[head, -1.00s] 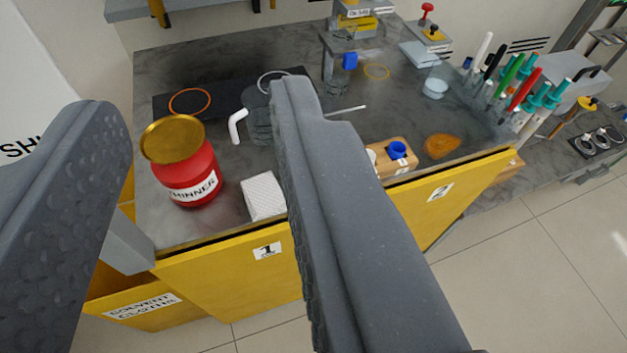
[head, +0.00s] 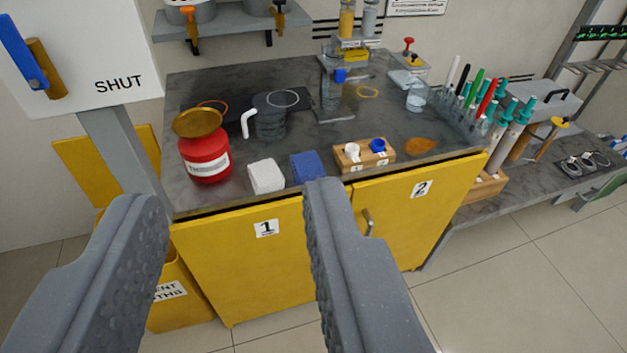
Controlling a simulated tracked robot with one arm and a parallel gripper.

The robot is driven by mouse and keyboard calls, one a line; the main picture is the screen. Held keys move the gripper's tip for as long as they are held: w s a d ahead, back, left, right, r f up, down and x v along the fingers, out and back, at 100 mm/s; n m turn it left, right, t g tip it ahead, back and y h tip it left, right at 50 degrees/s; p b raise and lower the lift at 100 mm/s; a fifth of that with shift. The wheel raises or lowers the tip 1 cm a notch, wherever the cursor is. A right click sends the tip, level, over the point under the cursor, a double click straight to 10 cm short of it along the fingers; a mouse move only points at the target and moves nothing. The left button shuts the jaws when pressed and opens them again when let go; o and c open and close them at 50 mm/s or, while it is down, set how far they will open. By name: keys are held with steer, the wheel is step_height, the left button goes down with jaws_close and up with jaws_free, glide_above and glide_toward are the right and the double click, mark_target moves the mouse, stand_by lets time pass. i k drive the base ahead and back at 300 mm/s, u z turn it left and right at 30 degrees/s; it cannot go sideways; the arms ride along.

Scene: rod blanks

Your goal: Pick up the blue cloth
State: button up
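The blue cloth (head: 307,167) is a small folded block lying near the front edge of the grey bench top, just right of a white folded cloth (head: 266,176). My gripper (head: 238,192) is open and empty, with its two fingers wide apart in front of the yellow cabinet. The right fingertip overlaps the lower edge of the blue cloth in the picture, but the finger is nearer to the camera. I see no contact with the cloth.
A red thinner can (head: 206,158) with a gold lid stands left of the white cloth. A wooden block (head: 364,159) with white and blue caps sits right of the blue cloth. Behind are a jug (head: 270,122) with a white handle and a stand. An orange patch (head: 420,145) lies at right.

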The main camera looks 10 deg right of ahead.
mark_target(307, 166)
steer(key=u, duration=0.05)
steer(key=i, duration=1.15)
steer(key=z, duration=0.3)
